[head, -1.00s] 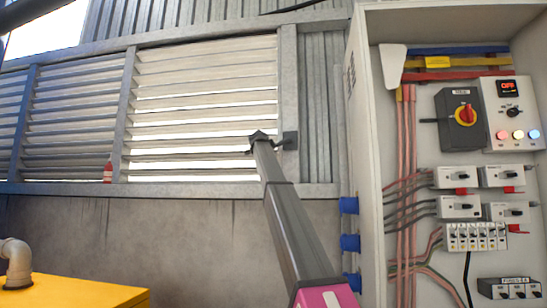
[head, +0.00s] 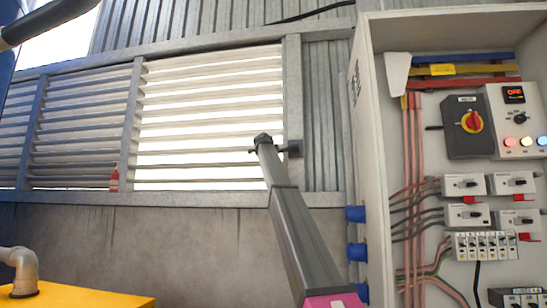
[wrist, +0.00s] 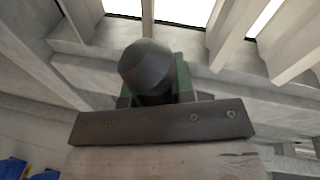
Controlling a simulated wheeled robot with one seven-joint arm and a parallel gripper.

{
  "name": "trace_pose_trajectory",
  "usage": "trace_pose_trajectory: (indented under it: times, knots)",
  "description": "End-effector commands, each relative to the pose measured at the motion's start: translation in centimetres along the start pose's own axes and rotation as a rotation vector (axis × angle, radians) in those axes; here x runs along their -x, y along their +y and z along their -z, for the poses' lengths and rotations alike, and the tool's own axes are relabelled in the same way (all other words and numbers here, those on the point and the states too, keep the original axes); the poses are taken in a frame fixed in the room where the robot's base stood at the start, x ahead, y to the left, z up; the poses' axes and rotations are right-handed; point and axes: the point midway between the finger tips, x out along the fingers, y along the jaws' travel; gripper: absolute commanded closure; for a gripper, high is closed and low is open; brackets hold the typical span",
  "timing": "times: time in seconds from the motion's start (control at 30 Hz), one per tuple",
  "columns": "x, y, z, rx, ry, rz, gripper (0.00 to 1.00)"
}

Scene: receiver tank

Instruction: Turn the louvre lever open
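The louvre panel (head: 210,85) in the head view has pale slats tilted with wide bright gaps between them. A small dark bracket (head: 294,148) sits on the post at its right edge; it seems to be part of the lever. My gripper (head: 263,142) is at the end of my grey arm, right beside this bracket. In the wrist view a dark rounded knob (wrist: 147,66), apparently the lever's grip, stands close in front of a green part (wrist: 183,75). A dark plate with screws (wrist: 160,122) crosses below it. The fingers cannot be made out, nor whether they hold the knob.
An open electrical cabinet (head: 372,150) with switches and cables stands to the right, with blue fittings (head: 356,214) on its side. A yellow box (head: 80,296) with a pipe is at the lower left. A small red object (head: 114,181) sits on the louvre's lower ledge.

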Motion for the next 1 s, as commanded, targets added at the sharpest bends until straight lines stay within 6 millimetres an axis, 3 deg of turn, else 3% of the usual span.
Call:
trace_pose_trajectory:
  times: [0.03, 0.07, 0.1, 0.57, 1.0]
  knots:
    - [0.0, -0.3, 0.0, -0.008, -0.003, 0.005, 0.64]
    - [0.0, -0.3, 0.0, -0.007, -0.003, 0.005, 0.54]
    - [0.0, -0.3, 0.0, -0.006, -0.002, 0.005, 0.52]
    - [1.1, -0.1, 0.0, -0.002, -0.001, 0.003, 0.52]
    - [8.5, 0.0, 0.0, -0.004, -0.002, 0.005, 0.52]
